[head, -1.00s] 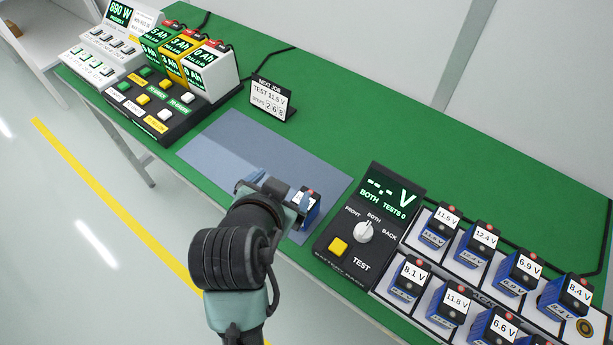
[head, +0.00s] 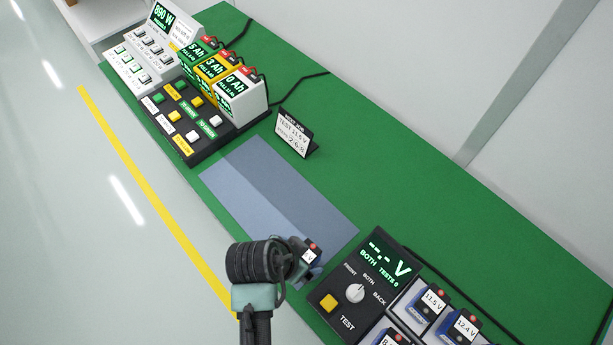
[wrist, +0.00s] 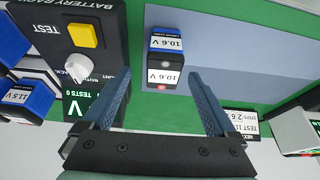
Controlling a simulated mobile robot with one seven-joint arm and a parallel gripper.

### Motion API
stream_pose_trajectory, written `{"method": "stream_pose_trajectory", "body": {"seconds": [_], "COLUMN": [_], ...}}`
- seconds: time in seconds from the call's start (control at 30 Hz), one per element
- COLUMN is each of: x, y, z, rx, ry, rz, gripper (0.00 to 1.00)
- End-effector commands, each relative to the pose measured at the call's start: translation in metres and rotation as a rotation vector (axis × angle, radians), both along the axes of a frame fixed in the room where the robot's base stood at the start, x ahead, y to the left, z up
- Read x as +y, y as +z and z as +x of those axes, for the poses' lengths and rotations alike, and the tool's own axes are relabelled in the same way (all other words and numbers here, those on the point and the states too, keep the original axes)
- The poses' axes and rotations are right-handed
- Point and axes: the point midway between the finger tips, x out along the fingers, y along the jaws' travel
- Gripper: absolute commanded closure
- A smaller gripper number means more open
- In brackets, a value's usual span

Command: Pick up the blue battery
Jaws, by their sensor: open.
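A blue battery (wrist: 166,58) with white 10.6 V labels stands on the grey mat (wrist: 225,45) in the wrist view. In the head view the battery (head: 309,252) is at the mat's near right end, partly hidden by my arm. My gripper (wrist: 159,78) is open and empty. In the wrist view its two blue-grey fingers spread to either side of the battery's near end, with a gap on both sides. In the head view my gripper's fingers are mostly hidden by my wrist.
A battery tester (head: 327,301) with a yellow button and a knob stands close to the right of the battery. Several other blue batteries (head: 459,326) sit in a rack beyond it. A small job sign (head: 294,133) stands behind the mat. The mat's left part is clear.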

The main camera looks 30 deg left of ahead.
Motion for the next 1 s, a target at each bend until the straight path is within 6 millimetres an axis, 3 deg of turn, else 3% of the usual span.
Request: {"method": "stream_pose_trajectory", "body": {"seconds": [0.33,0.67,1.0], "x": [-0.001,-0.003,-0.004], "y": [-0.023,-0.059,-0.064], "z": [0.011,0.026,0.027], "rx": [-0.001,-0.001,-0.002], "ry": [0.001,0.000,0.001], "rz": [0.000,0.001,0.001], "gripper": [0.07,0.07,0.09]}}
